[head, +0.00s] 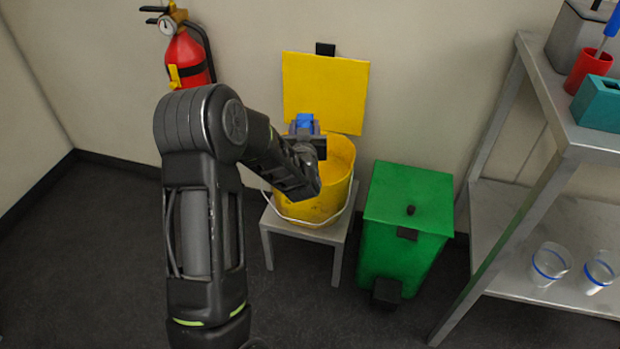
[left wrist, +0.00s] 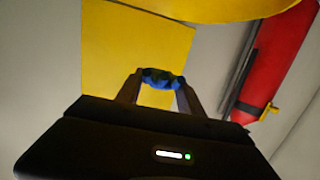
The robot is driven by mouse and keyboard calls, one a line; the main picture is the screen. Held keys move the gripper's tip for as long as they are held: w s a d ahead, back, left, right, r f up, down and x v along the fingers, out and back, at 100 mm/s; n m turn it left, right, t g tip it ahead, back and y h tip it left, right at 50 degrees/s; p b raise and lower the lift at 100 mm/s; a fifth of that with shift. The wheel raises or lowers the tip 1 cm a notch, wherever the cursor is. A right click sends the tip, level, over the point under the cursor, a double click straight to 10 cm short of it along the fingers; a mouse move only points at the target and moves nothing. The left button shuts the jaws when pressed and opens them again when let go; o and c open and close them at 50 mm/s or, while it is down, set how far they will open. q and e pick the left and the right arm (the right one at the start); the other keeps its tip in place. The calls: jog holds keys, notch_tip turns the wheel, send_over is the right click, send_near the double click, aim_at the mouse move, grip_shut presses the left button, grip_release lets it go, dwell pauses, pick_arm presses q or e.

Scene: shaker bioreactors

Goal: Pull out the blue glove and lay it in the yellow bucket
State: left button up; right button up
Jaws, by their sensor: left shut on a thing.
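The blue glove (head: 305,121) shows as a small blue piece at my left gripper (head: 305,132). In the left wrist view the glove (left wrist: 162,78) is pinched between the two fingertips of that gripper (left wrist: 160,82). The yellow bucket (head: 333,190) stands open on a small grey stool, its wire handle hanging at the front. In the head view my left gripper overlaps the bucket's rear rim; its exact height above the rim is hard to tell. My arm hides the bucket's left part. My right gripper is not in view.
A yellow panel (head: 325,88) is on the wall behind the bucket. A red fire extinguisher (head: 186,58) hangs at left. A green pedal bin (head: 405,225) stands right of the stool (head: 335,238). A metal bench (head: 570,130) at right holds a teal box (head: 598,103) and red cup (head: 588,75).

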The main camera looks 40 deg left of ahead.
pick_arm(q)
notch_tip(320, 180, down, 5)
jog(key=b, duration=0.3)
jog(key=shift+f, duration=0.2)
jog(key=o, duration=1)
jog(key=p+v, duration=0.1)
jog(key=v, duration=0.6)
jog(key=shift+s+d+p, duration=0.2)
jog(key=shift+s+p, duration=0.1)
